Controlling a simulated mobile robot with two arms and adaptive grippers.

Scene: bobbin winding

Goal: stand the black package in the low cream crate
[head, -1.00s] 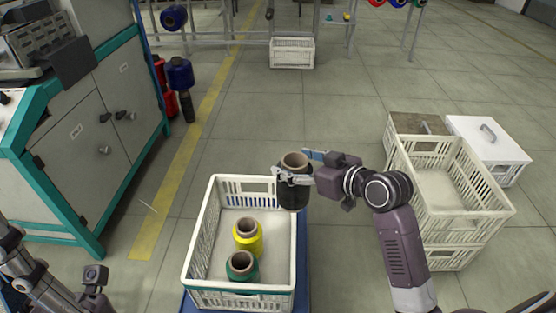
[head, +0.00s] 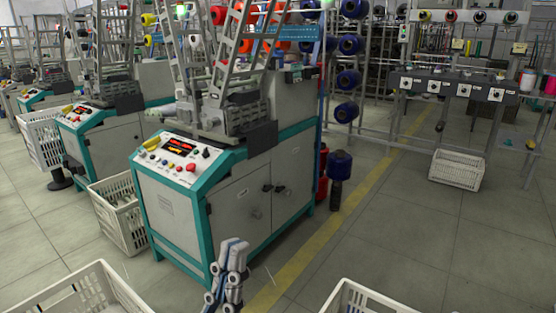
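My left gripper (head: 233,248) points upward at the bottom centre, in front of the teal-edged machine. No held object shows in it; how far its fingers are apart is unclear. The rim of a cream crate (head: 352,288) shows at the bottom edge, right of the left gripper. It seems to be the low cream crate of the earlier view. Its inside is almost wholly cut off. The black package and my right gripper are out of view.
A teal-edged grey machine (head: 236,205) stands close behind the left gripper. Another cream crate (head: 104,274) shows at the lower left. A white crate (head: 456,169) stands at the back right. Beyond the yellow floor line (head: 300,262), the right floor is open.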

